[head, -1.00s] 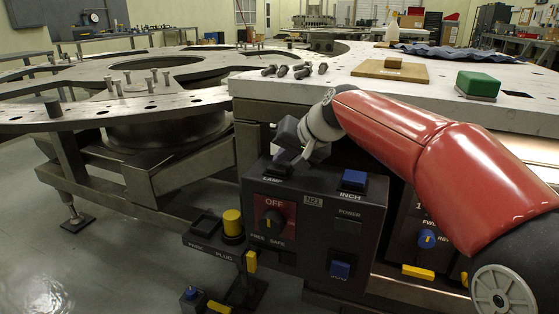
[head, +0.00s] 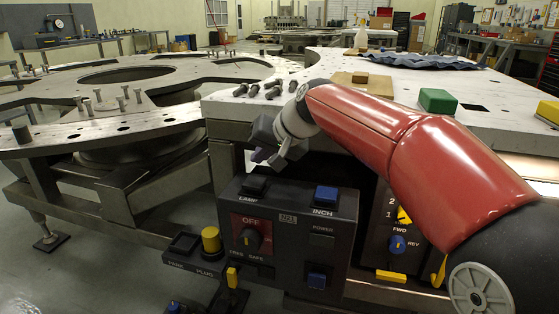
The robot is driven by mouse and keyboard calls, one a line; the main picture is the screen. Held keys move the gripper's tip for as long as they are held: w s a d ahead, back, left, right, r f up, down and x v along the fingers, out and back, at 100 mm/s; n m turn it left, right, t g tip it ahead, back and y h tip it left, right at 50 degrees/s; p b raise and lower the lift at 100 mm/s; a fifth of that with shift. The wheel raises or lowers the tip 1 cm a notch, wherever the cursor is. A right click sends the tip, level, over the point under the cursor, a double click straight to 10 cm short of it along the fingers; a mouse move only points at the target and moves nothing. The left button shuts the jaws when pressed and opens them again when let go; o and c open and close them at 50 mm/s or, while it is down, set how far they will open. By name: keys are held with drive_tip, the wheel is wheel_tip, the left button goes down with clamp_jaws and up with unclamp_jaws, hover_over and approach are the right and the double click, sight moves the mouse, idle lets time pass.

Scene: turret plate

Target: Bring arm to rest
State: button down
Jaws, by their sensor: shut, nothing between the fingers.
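My red arm reaches in from the right in the head view. My gripper (head: 270,155) is at its end, above the top left of the dark control box (head: 290,240) and in front of the plate's front edge. The gripper is shut and holds nothing. It is apart from the box. The fingertips point down and left and look small and dark here.
Bolts (head: 272,91), a wooden board (head: 358,83) and a green block (head: 438,101) lie on the pale plate (head: 330,68). A steel ring frame (head: 90,125) stands at left.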

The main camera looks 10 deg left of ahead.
drive_tip(key=s+d+f+m+t+h, duration=0.1)
drive_tip(key=s+d+f+h, duration=0.15)
drive_tip(key=s+d, duration=0.65)
drive_tip(key=s+d+f+m+h, duration=0.1)
drive_tip(key=s+d+f+h, duration=0.3)
drive_tip(key=d, duration=0.9)
drive_tip(key=s+d+f, duration=0.3)
drive_tip(key=s+d, duration=0.2)
drive_tip(key=s, duration=0.2)
drive_tip(key=s+d+f+m+h, duration=0.1)
drive_tip(key=s+d+f, duration=0.3)
drive_tip(key=s, duration=0.3)
drive_tip(key=shift+d, duration=0.55)
